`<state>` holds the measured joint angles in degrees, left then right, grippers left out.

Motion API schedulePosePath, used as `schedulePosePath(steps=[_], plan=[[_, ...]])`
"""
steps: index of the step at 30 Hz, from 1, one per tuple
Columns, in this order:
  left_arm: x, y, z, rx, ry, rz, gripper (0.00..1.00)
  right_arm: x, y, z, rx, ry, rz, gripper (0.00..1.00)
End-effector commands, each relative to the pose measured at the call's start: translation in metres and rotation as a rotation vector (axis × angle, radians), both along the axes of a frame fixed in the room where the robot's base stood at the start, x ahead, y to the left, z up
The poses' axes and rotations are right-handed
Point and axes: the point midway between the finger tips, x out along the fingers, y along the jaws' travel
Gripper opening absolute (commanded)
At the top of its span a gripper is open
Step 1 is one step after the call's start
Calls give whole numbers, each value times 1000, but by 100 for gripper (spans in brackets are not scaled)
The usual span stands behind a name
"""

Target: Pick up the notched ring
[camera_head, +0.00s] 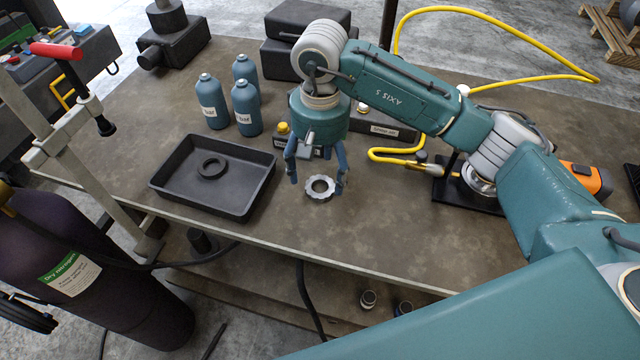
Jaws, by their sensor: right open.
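The notched ring (309,195) is a light grey metal ring with notches around its rim. It lies flat on the brown table (390,225) near the front edge, right of the black tray. My right gripper (318,184) points down over the ring, with its blue-grey fingers spread to the left and right of it. It is open and holds nothing. I cannot tell how high the fingertips are above the table. My left gripper is not in view.
A black tray (172,188) with a dark ring (211,160) in it stands to the left. Several blue bottles (213,100) stand behind it. Small boxes sit behind the gripper. A yellow hose (398,157) and a black stand (455,190) are to the right.

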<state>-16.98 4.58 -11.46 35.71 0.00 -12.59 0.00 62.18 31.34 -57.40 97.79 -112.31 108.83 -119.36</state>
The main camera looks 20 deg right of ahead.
Motion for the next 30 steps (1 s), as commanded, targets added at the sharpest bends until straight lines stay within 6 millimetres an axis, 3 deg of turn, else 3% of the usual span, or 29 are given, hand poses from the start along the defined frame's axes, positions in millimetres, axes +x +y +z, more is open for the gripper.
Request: schedulePosePath(steps=[5, 10, 17, 19, 26, 27, 30], plan=[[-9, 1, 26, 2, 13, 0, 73, 0, -1, -22, 0, 8, -2, 74], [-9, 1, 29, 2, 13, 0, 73, 1, -1, -43, 0, 3, -1, 74], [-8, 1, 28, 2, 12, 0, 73, 2, -1, -47, 1, 0, -1, 74], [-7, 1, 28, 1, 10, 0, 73, 2, -1, -47, 1, 0, -1, 66], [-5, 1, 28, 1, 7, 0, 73, 2, -1, -47, 0, 1, -1, 20], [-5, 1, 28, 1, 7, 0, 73, 2, -1, -47, 0, 1, -1, 16], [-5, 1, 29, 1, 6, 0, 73, 2, -1, -46, 1, 0, -1, 16]])
